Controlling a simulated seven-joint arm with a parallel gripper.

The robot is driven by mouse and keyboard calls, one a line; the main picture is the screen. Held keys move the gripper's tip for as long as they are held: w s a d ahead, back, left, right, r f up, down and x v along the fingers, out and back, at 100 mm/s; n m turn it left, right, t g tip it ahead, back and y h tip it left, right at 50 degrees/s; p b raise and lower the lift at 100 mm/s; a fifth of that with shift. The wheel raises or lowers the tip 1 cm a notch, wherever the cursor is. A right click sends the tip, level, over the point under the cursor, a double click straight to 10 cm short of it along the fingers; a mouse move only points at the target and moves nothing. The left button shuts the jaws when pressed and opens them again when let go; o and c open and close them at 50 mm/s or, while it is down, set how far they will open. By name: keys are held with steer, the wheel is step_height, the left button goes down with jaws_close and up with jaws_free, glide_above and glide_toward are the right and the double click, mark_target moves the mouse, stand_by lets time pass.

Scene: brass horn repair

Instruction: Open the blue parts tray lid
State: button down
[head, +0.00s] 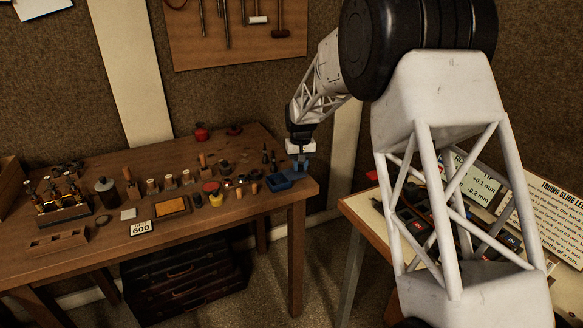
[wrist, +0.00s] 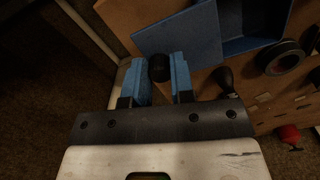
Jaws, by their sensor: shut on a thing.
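The blue parts tray (head: 287,182) stands at the right end of the workbench. In the wrist view, part of the tray (wrist: 262,43) shows at the top, with its dark inside visible. The flat blue lid (wrist: 185,38) lies beside that opening, at an angle to it. My gripper (wrist: 160,78) has its two blue fingers shut on a dark round knob (wrist: 158,67) at the lid's near edge. In the head view, my gripper (head: 299,164) is just above the tray at the bench corner; the knob is too small to tell there.
Small bottles, stamps and parts stand along the workbench (head: 110,239) left of the tray. A dark handle (wrist: 224,80) and a round dark spool (wrist: 284,58) are close to the right of my gripper. A second table (head: 375,225) stands to the right, across a floor gap.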

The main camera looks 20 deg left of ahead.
mark_target(301, 165)
steer(key=shift+w+r, duration=0.1)
steer(key=c, duration=1)
jaws_free()
steer(key=shift+r, duration=0.1)
steer(key=shift+r, duration=3.75)
steer(key=shift+d+r, duration=0.1)
steer(key=shift+d, duration=0.05)
